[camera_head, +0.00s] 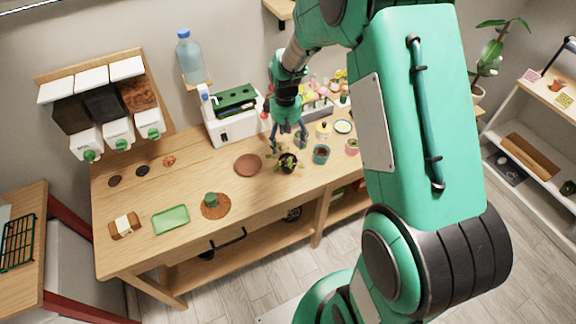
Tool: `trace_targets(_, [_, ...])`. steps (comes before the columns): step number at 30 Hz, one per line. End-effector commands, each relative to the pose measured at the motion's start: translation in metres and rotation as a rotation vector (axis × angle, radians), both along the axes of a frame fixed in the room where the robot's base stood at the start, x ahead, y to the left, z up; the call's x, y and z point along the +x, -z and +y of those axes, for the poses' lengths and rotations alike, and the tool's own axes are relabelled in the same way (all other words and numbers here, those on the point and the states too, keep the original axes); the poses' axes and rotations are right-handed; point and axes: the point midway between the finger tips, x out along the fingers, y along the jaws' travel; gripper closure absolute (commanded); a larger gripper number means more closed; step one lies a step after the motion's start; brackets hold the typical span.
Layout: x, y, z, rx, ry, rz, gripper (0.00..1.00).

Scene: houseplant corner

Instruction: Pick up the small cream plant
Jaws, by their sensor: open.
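A small cream pot (323,130) stands toward the back of the wooden table, right of my gripper; it is too small to make out the plant in it. My gripper (289,147) is open and points down, with its fingers spread over or just behind a leafy plant in a dark pot (288,164). I cannot tell if the fingers touch its leaves. A green pot (301,141) is close by the right finger, partly hidden. A teal pot (321,155) and a pink pot (352,147) stand farther right. My arm hides part of the table's right end.
A brown saucer (248,165) lies left of the dark pot. A white machine (236,122) stands behind. A round brown mat (224,209) with a green item and a green tray (171,219) lie at the front left. The table's middle left (205,175) is clear.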

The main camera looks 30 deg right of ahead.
Motion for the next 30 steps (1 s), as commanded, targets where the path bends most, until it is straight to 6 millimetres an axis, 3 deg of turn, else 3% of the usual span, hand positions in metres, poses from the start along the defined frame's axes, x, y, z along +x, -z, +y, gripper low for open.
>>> trace_targets(6, [-0.001,0.036,0.000,0.000,0.000,0.002,0.24])
trace_targets(12, [0.000,0.056,0.000,0.000,0.000,0.000,0.24])
trace_targets(30, [-0.001,0.069,-0.001,0.001,0.000,0.001,0.24])
